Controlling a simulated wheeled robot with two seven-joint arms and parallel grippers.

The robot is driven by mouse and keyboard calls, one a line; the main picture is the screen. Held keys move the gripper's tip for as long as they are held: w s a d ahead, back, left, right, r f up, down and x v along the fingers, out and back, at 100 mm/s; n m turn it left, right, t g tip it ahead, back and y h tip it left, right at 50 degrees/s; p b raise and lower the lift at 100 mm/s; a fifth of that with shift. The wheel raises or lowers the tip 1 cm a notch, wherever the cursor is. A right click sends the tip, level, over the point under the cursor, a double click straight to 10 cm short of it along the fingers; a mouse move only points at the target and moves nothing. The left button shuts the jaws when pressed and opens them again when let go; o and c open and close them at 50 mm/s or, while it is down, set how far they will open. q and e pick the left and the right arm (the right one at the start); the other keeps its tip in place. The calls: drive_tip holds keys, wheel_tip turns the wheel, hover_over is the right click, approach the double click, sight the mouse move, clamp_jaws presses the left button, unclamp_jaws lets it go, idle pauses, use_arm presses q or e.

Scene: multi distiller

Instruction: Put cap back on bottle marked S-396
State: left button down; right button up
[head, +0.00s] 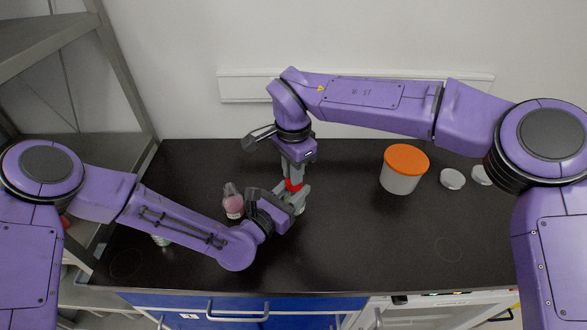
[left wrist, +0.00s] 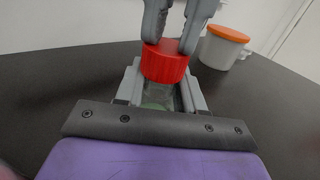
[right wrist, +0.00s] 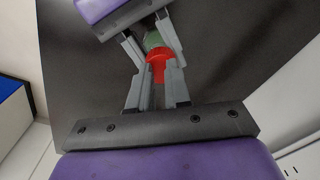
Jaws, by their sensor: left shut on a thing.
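A clear glass bottle with green contents (left wrist: 158,96) is held upright between the jaws of my left gripper (head: 283,209); its label is not readable. A red cap (left wrist: 165,62) sits at the top of this bottle, and it also shows in the right wrist view (right wrist: 158,66). My right gripper (right wrist: 158,82) points down from above with its fingertips on either side of the cap, at or very near its sides. I cannot tell whether the fingers press on it. In the head view the cap (head: 294,185) is partly covered by the fingers.
A pinkish bottle (head: 233,203) stands on the black bench just left of my left gripper. A white tub with an orange lid (head: 406,160) stands to the right, with two white round lids (head: 452,179) beyond it. The front right bench is clear.

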use_arm(q)
drive_tip(key=shift+a+f, duration=0.1)
drive_tip(key=shift+f, duration=0.25)
use_arm(e)
drive_tip(key=shift+f, duration=0.15)
